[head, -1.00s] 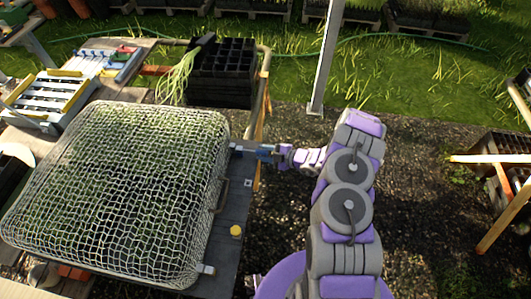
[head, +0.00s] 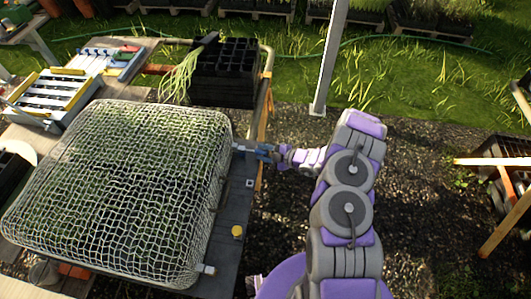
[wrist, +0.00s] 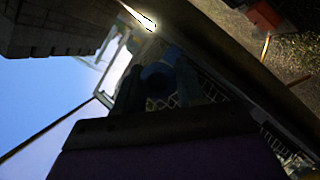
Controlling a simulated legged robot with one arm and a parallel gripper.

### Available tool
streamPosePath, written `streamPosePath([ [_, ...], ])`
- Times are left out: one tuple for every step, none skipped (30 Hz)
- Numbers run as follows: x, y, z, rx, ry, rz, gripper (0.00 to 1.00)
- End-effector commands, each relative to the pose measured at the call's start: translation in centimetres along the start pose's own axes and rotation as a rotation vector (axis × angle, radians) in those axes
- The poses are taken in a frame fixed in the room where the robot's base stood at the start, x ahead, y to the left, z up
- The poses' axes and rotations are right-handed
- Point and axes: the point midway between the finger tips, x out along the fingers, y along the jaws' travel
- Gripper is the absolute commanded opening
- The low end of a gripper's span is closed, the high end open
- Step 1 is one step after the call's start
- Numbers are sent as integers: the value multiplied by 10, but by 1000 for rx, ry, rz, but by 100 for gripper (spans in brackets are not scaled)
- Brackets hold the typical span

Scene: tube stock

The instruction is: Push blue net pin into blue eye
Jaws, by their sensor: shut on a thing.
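The net (head: 120,185), pale mesh over a rounded frame, covers green plants on the bench in the head view. My gripper (head: 264,152) is at the right edge of the bench, close beside the net's upper right side. It is shut on the blue net pin, a small blue shape (wrist: 160,76) between dark fingers in the dim wrist view. A small grey fitting (head: 241,148) lies just left of the gripper tip. I cannot make out the blue eye or tell whether the pin is inside it.
A yellow knob (head: 237,232) stands on the bench's right strip (head: 228,255). A metal fitting (head: 206,269) sits at the net's near corner. Black trays (head: 224,72) are stacked behind. A grey post (head: 329,60) rises behind my arm. Gravel right of my arm is open.

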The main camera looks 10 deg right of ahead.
Motion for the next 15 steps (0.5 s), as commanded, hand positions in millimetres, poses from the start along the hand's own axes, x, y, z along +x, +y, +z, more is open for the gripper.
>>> streamPosePath([
  [1,0,0,0,0,0,8],
  [2,0,-1,0,0,0,8],
  [3,0,-1,0,0,0,8],
  [3,0,-1,-1,0,0,8],
  [4,0,-1,-1,0,0,8],
  [5,0,-2,-1,0,0,8],
  [5,0,-2,-1,0,0,8],
  [6,0,-2,-1,0,0,8],
  [7,0,-3,-1,0,0,8],
  [7,0,-3,-1,0,0,8],
  [8,0,-3,-1,0,0,8],
  [9,0,-4,-1,0,0,8],
  [10,0,-4,-1,0,0,8],
  [10,0,-4,-1,0,0,8],
  [11,0,-5,-1,0,0,8],
])
